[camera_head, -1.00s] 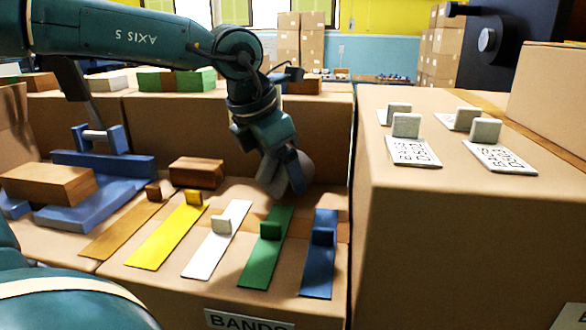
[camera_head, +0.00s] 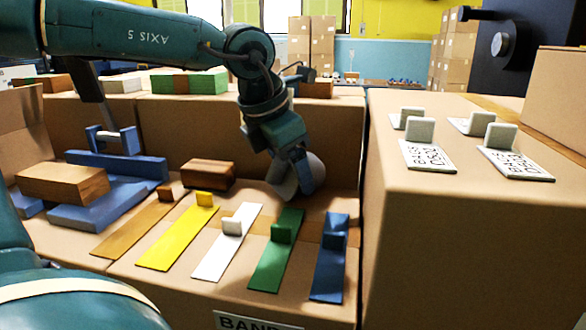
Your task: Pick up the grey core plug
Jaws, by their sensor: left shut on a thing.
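My left gripper (camera_head: 302,187) hangs above the back ends of the coloured strips, close to the back box wall. It is shut on a grey, rounded thing that looks like the grey core plug (camera_head: 317,172). The plug is partly hidden behind the gripper, and I cannot tell whether it touches the surface below. My right gripper is not in view.
Brown, yellow, white, green (camera_head: 275,262) and blue (camera_head: 329,268) strips with upright tabs lie below. A wooden block (camera_head: 208,174) stands behind them. A blue stand (camera_head: 100,205) is at left. A taller box (camera_head: 455,240) at right carries several labelled grey-white tabs.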

